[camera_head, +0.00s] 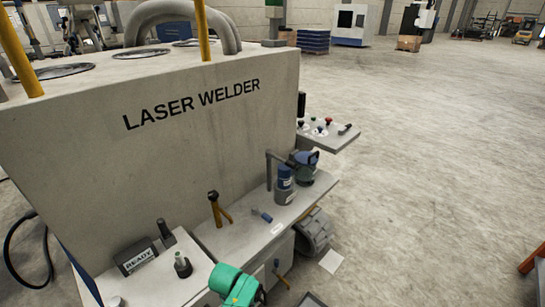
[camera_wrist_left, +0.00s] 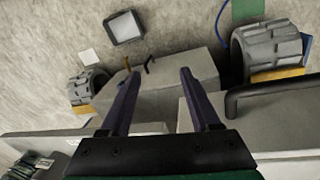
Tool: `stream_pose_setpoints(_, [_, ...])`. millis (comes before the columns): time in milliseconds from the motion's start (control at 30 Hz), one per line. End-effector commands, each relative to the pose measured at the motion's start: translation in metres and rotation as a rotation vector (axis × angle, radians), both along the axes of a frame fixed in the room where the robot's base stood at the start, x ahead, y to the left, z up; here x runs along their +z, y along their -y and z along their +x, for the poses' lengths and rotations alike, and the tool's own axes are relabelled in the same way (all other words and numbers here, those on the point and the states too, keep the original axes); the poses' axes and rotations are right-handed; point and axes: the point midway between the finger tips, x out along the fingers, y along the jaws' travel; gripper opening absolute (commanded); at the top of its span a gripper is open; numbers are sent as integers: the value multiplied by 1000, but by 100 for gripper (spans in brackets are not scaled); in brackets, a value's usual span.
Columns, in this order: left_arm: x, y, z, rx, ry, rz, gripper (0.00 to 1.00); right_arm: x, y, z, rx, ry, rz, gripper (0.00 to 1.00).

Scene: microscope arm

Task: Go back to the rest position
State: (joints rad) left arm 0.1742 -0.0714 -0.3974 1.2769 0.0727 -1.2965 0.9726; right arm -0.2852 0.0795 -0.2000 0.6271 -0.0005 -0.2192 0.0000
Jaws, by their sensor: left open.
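My left gripper (camera_wrist_left: 160,74) shows in the left wrist view with its two dark fingers apart. Nothing is between the fingers. Behind and below them are a grey box-shaped housing (camera_wrist_left: 170,78) and the floor. In the head view a green part (camera_head: 238,286) at the bottom edge looks like my left arm; its fingers cannot be made out there. A blue and dark microscope-like device (camera_head: 306,166) stands on the grey ledge (camera_head: 240,241) of the laser welder (camera_head: 190,150), clear of the green part. My right gripper is in neither view.
A READY sign (camera_head: 136,257) stands at lower left. A panel with buttons (camera_head: 328,131) juts out at right. Grey wheels (camera_wrist_left: 268,50) show beside the housing. The concrete floor at right is mostly open.

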Motion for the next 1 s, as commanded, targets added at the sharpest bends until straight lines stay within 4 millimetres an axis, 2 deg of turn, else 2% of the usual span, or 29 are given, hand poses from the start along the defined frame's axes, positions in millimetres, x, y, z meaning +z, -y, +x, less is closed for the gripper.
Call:
stream_pose_setpoints(33, [-25, -9, -13, -32, -7, 12, 63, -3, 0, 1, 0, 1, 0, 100])
stream_pose_setpoints(167, [-91, -37, -56, -153, -4, 41, 63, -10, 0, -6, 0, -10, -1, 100])
stream_pose_setpoints(267, [-152, -70, -113, -287, -4, 77, 63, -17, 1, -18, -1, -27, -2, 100])
stream_pose_setpoints(300, [-174, -85, -141, -351, -2, 95, 63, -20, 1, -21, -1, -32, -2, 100])
stream_pose_setpoints(367, [-204, -107, -186, -448, 0, 120, 63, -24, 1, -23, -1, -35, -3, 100])
stream_pose_setpoints(400, [-219, -121, -215, -514, 0, 136, 63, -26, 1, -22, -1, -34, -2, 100])
stream_pose_setpoints(500, [-243, -151, -282, -657, 4, 170, 63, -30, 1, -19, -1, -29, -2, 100])
stream_pose_setpoints(600, [-252, -169, -322, -754, 10, 191, 63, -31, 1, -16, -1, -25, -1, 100])
stream_pose_setpoints(700, [-253, -175, -335, -790, 15, 200, 63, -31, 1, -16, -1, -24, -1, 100])
stream_pose_setpoints(1000, [-253, -175, -336, -791, 15, 200, 63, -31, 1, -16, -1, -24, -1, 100])
